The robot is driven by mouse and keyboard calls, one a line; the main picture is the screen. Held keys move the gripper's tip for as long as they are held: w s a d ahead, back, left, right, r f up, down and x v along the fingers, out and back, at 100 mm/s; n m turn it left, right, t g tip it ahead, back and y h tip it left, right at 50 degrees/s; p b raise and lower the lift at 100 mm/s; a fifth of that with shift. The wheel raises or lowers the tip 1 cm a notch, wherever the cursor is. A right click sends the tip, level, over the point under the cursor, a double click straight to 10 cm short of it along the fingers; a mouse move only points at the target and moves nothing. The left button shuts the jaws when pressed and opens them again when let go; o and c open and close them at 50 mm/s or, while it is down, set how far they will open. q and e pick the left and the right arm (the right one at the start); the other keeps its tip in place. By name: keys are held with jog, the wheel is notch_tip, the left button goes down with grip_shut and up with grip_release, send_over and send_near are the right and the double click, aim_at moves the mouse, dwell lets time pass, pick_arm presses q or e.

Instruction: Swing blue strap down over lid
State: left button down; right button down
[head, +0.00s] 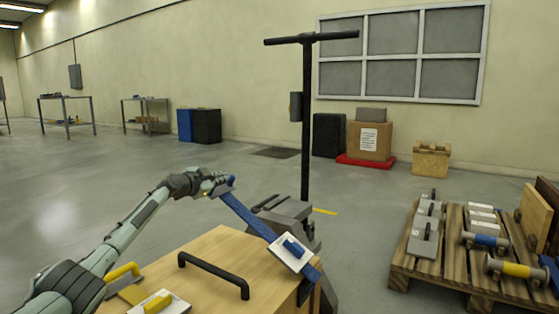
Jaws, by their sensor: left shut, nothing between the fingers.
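The blue strap (248,215) is a long flat bar. It slants from its raised upper end near my left gripper down to the right side of the wooden lid (205,247). A white plate with a blue handle (292,251) sits near the strap's lower end. My left gripper (224,186) is shut and empty at the strap's upper end; whether it touches the strap is hard to tell. The lid has a black bar handle (215,273) on top. My right gripper is not in view.
A yellow handle on a white plate (158,303) and a yellow strap piece (123,272) are at the lid's left. A black T-handled post (306,120) on a grey truck stands behind the lid. A pallet (430,266) with plates and rollers lies at the right.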

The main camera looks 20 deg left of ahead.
pick_arm(q)
jog(key=shift+n, duration=0.6)
jog(key=shift+w+a+f+b, duration=0.2)
jog(key=shift+a+f+b, duration=0.1)
jog(key=shift+a+f, duration=0.6)
jog(key=shift+w+a+f+b, duration=0.15)
jog(key=shift+a+f+b, duration=0.1)
jog(key=shift+a+f, duration=0.6)
jog(key=shift+d, duration=0.15)
